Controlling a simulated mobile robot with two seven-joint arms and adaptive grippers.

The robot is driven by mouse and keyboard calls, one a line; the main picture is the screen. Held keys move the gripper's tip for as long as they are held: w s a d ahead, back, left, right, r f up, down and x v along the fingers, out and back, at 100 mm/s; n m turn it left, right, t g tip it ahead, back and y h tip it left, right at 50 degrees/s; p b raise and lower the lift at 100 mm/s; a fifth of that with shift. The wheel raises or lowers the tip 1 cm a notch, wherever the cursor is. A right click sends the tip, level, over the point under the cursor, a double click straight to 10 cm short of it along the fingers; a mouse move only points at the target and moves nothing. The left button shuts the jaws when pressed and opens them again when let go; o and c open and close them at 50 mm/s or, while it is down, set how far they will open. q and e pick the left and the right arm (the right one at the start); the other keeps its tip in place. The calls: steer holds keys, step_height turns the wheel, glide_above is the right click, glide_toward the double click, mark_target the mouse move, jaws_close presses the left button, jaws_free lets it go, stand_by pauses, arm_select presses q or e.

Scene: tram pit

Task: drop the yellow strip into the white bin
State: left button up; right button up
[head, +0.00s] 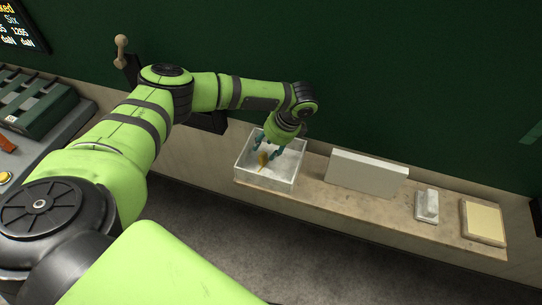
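The white bin (266,180) is an open, box-shaped tray on the left part of a pale ledge. My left gripper (267,147) is over the bin and points down into it. Its teal fingers are spread apart. The small yellow strip (262,160) shows just below the fingers, within the bin's outline and tilted. I cannot tell whether it touches the bin's floor or a finger. My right gripper is not in view.
On the ledge (340,208) right of the bin stand a white upright panel (366,173), a small white block on a base (427,206) and a cream pad (483,221). A dark green wall is behind. A console with a lever (122,52) is at left.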

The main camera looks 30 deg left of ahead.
arm_select(q)
steer(key=v, duration=1.2)
stand_by(0.3)
